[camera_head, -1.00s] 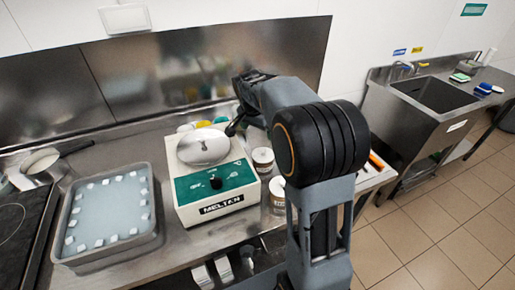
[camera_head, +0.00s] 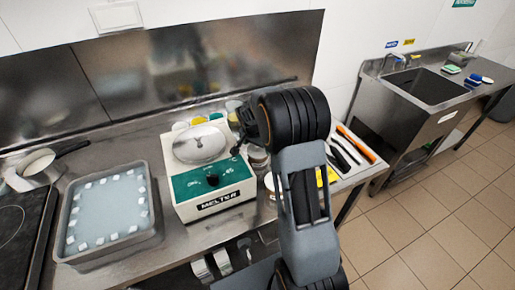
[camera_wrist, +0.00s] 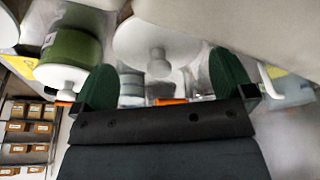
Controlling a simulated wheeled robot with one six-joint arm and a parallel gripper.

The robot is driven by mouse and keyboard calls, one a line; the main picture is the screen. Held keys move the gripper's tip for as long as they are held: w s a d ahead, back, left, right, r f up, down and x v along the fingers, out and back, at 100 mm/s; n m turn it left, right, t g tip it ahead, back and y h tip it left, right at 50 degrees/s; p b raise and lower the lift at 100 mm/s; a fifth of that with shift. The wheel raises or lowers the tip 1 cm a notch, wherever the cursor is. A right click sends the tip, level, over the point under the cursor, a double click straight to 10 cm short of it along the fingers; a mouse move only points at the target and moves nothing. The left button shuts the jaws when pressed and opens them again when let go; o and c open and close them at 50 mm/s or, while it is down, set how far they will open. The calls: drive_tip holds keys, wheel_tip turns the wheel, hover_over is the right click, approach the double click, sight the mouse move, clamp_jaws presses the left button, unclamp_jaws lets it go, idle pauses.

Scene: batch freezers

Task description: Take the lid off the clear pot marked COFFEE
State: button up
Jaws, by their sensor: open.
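In the wrist view my gripper (camera_wrist: 164,76) is open, its two green fingers apart with nothing clamped between them. A white round lid with a knob (camera_wrist: 157,66) shows beyond and between the fingers; I cannot tell whether it touches them. A green pot (camera_wrist: 70,46) with a white knobbed lid (camera_wrist: 62,76) is to the left. Clear pot walls show in part behind the fingers, blurred. No COFFEE marking is readable, so I cannot tell which pot bears it. In the head view, pots (camera_head: 258,156) stand right of the melter, partly hidden by my arm, which also hides most of my gripper.
The white and green melter (camera_head: 213,188), with a domed metal lid (camera_head: 200,144), stands beside the pots. A grey tray with white blocks around its rim (camera_head: 107,258) is to the left. Tools with dark and orange handles (camera_head: 357,144) lie on the right. A sink (camera_head: 428,87) is farther right.

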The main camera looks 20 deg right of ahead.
drive_tip(key=shift+d+f, duration=0.1)
drive_tip(key=shift+f, duration=0.35)
drive_tip(key=shift+c, duration=0.5)
drive_tip(key=c, duration=0.6)
